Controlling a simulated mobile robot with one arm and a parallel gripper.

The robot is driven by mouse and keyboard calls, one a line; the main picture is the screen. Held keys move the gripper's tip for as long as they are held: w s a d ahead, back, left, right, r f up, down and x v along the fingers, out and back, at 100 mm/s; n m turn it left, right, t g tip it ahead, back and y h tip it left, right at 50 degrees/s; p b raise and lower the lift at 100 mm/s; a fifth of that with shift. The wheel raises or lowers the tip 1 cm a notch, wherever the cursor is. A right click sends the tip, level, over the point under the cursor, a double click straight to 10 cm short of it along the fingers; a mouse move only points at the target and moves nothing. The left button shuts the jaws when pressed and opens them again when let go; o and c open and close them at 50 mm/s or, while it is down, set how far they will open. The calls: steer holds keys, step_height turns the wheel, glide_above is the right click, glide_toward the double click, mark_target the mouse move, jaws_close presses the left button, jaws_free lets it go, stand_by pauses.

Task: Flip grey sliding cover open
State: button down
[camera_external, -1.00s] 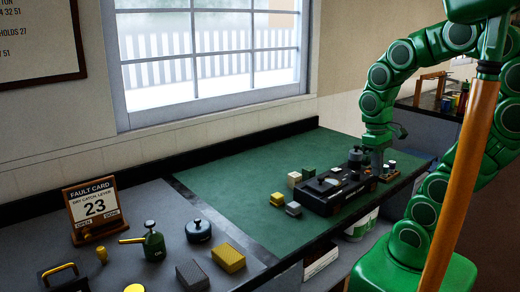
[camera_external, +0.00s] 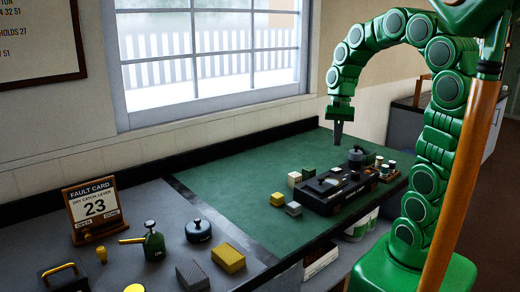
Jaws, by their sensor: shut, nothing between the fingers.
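The black lever frame box (camera_external: 335,204) sits on the green mat toward the front edge of the bench. A grey plate on its top (camera_external: 323,185) looks like the sliding cover, with a small dark knob on it. Whether the cover is open or shut is too small to tell. My gripper (camera_external: 338,141) hangs pointing down in the air, above and behind the box and apart from it. It is shut and empty.
A yellow block (camera_external: 277,199), a grey block (camera_external: 293,209) and pale blocks (camera_external: 294,178) stand left of the box. A dark round pot (camera_external: 356,156) and small jars (camera_external: 388,169) stand right of it. The green mat (camera_external: 235,180) is clear at the back left. A fault card (camera_external: 95,207) stands far left.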

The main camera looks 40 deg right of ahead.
steer(key=w+d+m, duration=0.2)
steer(key=w, duration=0.3)
glide_toward(324, 184)
steer(key=shift+y, duration=0.4)
steer(key=d+f, duration=0.1)
steer(key=w+d+f, duration=0.1)
steer(key=d, duration=0.1)
steer(key=w+d+f, duration=0.1)
steer(key=d+f, duration=0.1)
steer(key=shift+w+d+f, duration=0.1)
steer(key=shift+f, duration=0.05)
steer(key=shift+s+a+f, duration=0.25)
steer(key=shift+a, duration=0.35)
steer(key=shift+s+a+f, duration=0.25)
steer(key=shift+a, duration=0.35)
steer(key=shift+s+a+f, duration=0.2)
steer(key=shift+s+a, duration=0.2)
steer(key=shift+a, duration=0.25)
